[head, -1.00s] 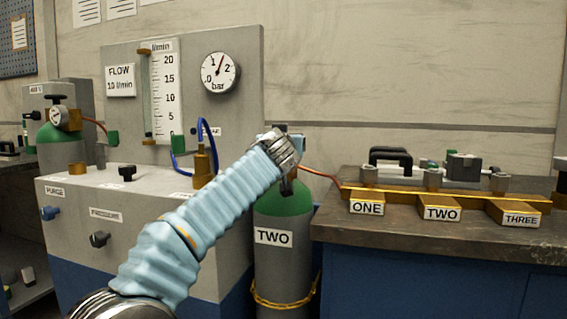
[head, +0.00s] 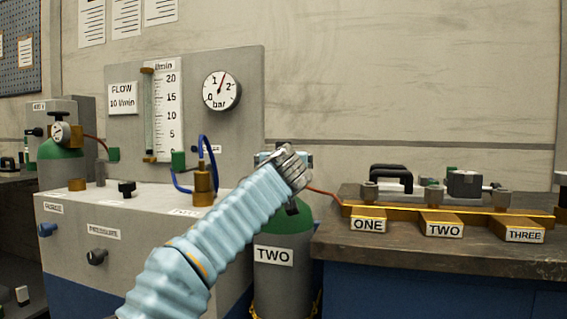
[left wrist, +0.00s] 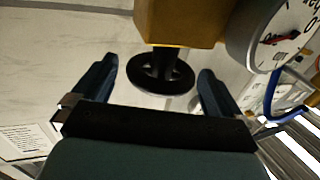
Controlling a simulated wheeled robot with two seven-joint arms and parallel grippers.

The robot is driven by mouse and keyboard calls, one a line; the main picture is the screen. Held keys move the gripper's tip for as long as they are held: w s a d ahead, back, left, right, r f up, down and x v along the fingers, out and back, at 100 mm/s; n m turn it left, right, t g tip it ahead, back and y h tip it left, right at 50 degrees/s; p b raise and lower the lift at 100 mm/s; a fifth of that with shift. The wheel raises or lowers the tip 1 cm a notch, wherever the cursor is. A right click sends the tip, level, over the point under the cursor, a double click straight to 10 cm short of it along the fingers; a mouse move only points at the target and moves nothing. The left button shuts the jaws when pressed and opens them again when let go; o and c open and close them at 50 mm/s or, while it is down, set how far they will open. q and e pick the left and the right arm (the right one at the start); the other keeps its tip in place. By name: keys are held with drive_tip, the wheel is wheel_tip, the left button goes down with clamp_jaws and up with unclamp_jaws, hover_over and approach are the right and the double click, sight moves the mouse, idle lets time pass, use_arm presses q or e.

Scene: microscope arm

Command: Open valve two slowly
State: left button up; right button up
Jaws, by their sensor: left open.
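The cylinder labelled TWO (head: 275,280), grey with a green shoulder, stands between the grey flow panel and the bench. My left arm crosses in front of it and hides its valve top in the head view. In the left wrist view a black round handwheel (left wrist: 180,78) sits on a stem under a brass block (left wrist: 175,22). My left gripper (left wrist: 158,68) is open, with one blue finger on each side of the handwheel. Gaps show between fingers and wheel. The gauge (left wrist: 275,38) is beside the brass block. My right gripper is in neither view.
The flow panel (head: 245,120) carries a flow tube (head: 165,110) and a bar dial (head: 221,91). The bench at right holds a brass manifold marked ONE, TWO and THREE (head: 480,222). A blue hose (head: 202,150) loops left of my wrist. Another green-topped cylinder (head: 60,165) stands far left.

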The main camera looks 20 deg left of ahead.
use_arm(q)
drive_tip(key=b+v, duration=0.4)
drive_tip(key=v, duration=0.8)
drive_tip(key=shift+s, duration=0.35)
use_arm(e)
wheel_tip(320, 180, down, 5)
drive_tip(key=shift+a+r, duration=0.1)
